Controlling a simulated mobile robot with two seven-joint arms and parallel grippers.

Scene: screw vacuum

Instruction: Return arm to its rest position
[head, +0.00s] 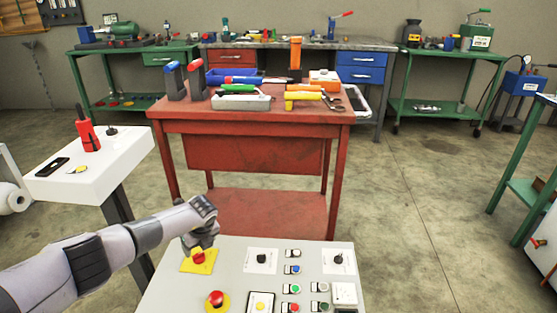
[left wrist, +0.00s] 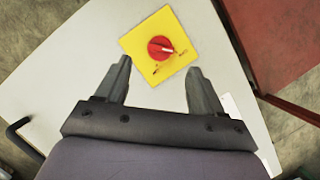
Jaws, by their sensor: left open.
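My left arm comes in from the left in the head view, and its gripper (head: 197,243) hangs pointing down over the far left corner of a light grey control panel (head: 222,265). In the left wrist view the gripper (left wrist: 158,88) is open, with its two dark fingers apart and nothing between them. A red rotary switch (head: 198,258) on a yellow plate sits just beyond the fingertips. The switch also shows in the left wrist view (left wrist: 160,49), its white mark pointing right. I cannot tell from these frames whether the fingers touch it. My right gripper is not in view.
A red emergency button (head: 215,299) and several small buttons and knobs sit on the same panel. A white stand (head: 108,163) with a red radio (head: 87,130) is at the left. A red workbench (head: 250,127) with tools stands behind the panel.

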